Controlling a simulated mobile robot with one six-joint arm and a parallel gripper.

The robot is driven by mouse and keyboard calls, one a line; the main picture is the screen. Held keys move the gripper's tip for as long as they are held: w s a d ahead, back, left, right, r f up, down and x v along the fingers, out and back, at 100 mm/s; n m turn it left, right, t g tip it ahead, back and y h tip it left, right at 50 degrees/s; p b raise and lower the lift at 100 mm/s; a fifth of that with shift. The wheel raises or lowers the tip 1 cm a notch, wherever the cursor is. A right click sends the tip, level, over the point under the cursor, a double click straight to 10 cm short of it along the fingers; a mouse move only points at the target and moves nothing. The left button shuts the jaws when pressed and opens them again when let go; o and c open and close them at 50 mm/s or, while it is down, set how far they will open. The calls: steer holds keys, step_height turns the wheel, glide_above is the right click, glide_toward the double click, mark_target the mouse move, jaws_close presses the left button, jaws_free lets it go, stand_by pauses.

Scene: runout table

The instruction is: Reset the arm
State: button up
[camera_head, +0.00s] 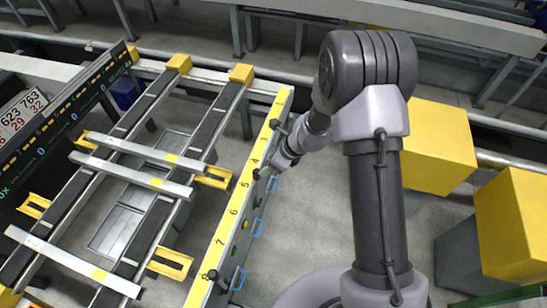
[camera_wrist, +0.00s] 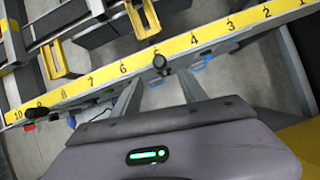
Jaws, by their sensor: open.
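My arm rises from my base at the bottom right of the head view, and its grey upper part (camera_head: 378,210) stands upright. From the big rounded joint (camera_head: 366,70) at the top, the forearm runs down and left, away from the camera. My gripper (camera_head: 276,160) is at its end, small, beside the yellow numbered rail, and looks empty. Its jaws are open, though the fingers are hard to make out. In the wrist view the purple-grey housing (camera_wrist: 215,140) with a green light fills the bottom. The yellow scale (camera_wrist: 105,72) crosses above it.
The runout table has dark rails (camera_head: 180,190) with several silver bars (camera_head: 140,172) lying across. Yellow blocks (camera_head: 180,63) and brackets (camera_head: 170,264) sit along it. Knobs and blue handles (camera_head: 238,279) stick out from the scale rail's side. Yellow-topped boxes (camera_head: 437,150) stand right of my arm.

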steer(key=shift+v, duration=1.6)
steer(key=s+r+n+t+b, duration=0.1)
steer(key=s+r+n+b, duration=0.9)
steer(key=r, duration=0.3)
steer(key=s+d+n+t+h+b, duration=0.1)
steer(key=s+d+n+b, duration=0.2)
steer(key=s, duration=0.4)
steer(key=s+d+n+h+b, duration=0.2)
steer(key=s+d+n+b, duration=0.2)
steer(key=s+n, duration=0.2)
steer(key=shift+s+t, duration=0.4)
steer(key=shift+s, duration=0.65)
steer(key=shift+d+f, duration=0.15)
